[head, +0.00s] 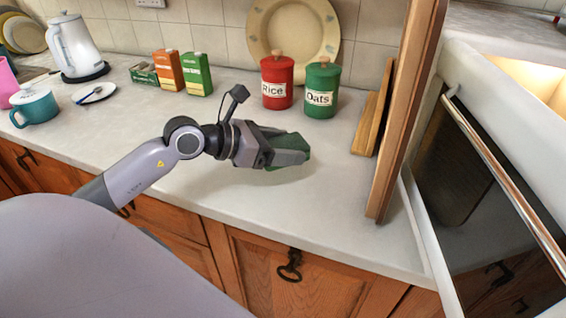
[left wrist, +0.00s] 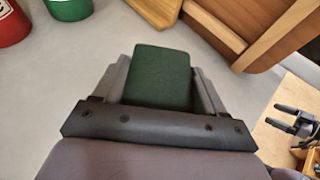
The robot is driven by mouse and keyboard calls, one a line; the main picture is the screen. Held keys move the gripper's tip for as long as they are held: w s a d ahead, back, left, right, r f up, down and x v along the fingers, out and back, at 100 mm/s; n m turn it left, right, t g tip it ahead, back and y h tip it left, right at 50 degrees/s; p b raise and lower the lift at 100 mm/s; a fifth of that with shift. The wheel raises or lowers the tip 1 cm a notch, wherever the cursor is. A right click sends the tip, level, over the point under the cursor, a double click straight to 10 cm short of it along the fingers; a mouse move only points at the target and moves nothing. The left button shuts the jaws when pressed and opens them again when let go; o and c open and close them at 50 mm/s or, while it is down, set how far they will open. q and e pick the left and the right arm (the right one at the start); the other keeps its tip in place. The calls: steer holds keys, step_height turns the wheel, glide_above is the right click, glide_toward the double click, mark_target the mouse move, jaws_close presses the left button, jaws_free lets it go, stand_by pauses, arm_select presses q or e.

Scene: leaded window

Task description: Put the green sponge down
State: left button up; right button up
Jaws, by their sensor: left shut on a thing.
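The green sponge (head: 290,141) is in my left gripper (head: 288,156), over the pale worktop (head: 190,205) near its front edge. The gripper is shut on the sponge, which sticks out past the fingers. In the left wrist view the sponge (left wrist: 161,78) stands between the two fingers of the left gripper (left wrist: 160,88). A shadow lies on the worktop below it; I cannot tell how high it is held. My right gripper (left wrist: 293,121) shows at the right edge of the left wrist view, its two fingers apart with nothing between them.
A red Rice canister (head: 277,84) and a green Oats canister (head: 321,90) stand behind the gripper. Wooden boards (head: 371,115) and a tall wooden panel (head: 405,110) stand to the right, beside the oven (head: 480,180). The worktop around the gripper is clear.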

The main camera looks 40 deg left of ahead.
mark_target(283, 175)
arm_select(q)
steer(key=shift+f, duration=2.35)
steer(key=shift+f+b, duration=0.15)
steer(key=shift+b, duration=0.15)
steer(key=o, duration=0.9)
steer(key=shift+o, duration=0.2)
